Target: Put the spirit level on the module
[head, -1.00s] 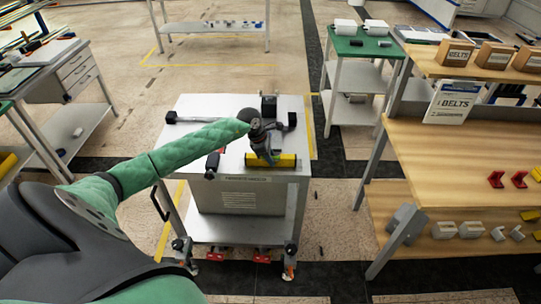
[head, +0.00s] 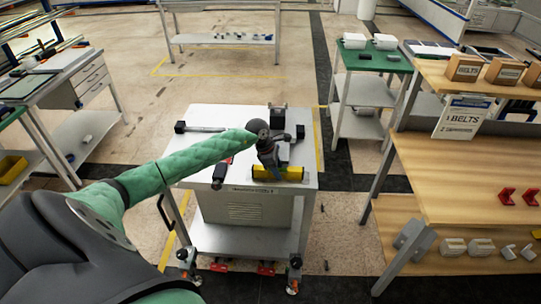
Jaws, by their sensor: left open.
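The spirit level appears to be the yellow bar (head: 291,174) with dark ends, lying along the near edge of the cart's pale top (head: 225,150). My left gripper (head: 272,169) is open and points down at the bar's middle and left part, covering some of it. I cannot tell whether its fingers touch the bar or straddle it. A dark upright block (head: 277,117) and a long grey bar with dark ends (head: 205,128) are behind it on the cart; which of these belongs to the module is unclear. My right gripper is out of view.
A black and red tool (head: 220,174) lies at the cart's near left. A green-topped table (head: 375,58) stands behind right, a drawer bench (head: 85,72) left. Floor around the cart is mostly clear.

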